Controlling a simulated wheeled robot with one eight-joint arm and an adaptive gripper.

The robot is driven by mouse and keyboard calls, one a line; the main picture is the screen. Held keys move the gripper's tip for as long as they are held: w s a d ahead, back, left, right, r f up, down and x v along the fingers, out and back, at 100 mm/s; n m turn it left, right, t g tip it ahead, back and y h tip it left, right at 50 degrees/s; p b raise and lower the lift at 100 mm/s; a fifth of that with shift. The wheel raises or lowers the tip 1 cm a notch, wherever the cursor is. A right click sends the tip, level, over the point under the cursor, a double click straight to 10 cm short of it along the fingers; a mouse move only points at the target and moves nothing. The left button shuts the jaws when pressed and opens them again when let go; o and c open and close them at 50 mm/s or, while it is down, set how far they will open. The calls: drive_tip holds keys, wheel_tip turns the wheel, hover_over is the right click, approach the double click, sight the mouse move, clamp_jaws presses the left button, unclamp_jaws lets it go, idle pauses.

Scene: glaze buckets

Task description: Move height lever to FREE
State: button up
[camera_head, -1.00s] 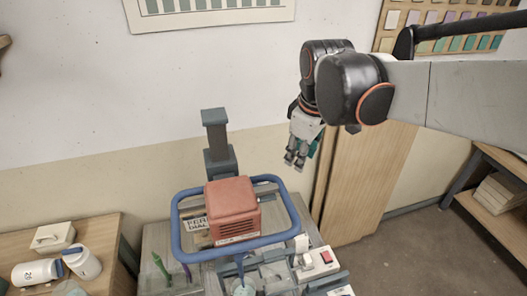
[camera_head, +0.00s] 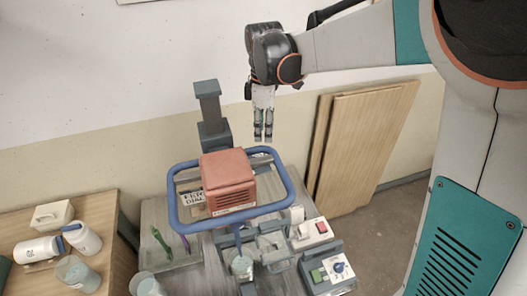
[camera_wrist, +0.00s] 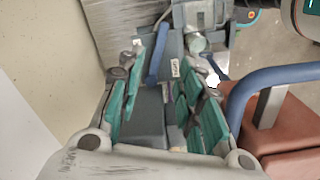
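My gripper (camera_head: 263,136) hangs fingers down, above and behind the right side of the mixer head, near the grey column. In the wrist view my gripper (camera_wrist: 157,98) is open, its green-padded fingers apart with nothing held. Beyond the fingertips is a blue lever-like bar (camera_wrist: 158,52) beside a grey body. A small white label (camera_wrist: 176,68) is just right of the bar; its lettering is too small to read surely. The bar is apart from the fingers. I cannot make out this lever in the head view.
The red-brown motor housing (camera_head: 228,180) and blue ring guard (camera_head: 286,184) stand close below my gripper. The grey column (camera_head: 208,105) is to its left. Wooden boards (camera_head: 365,140) lean against the wall.

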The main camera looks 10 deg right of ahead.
wheel_tip(320, 180, down, 11)
idle(0.4)
clamp_jaws()
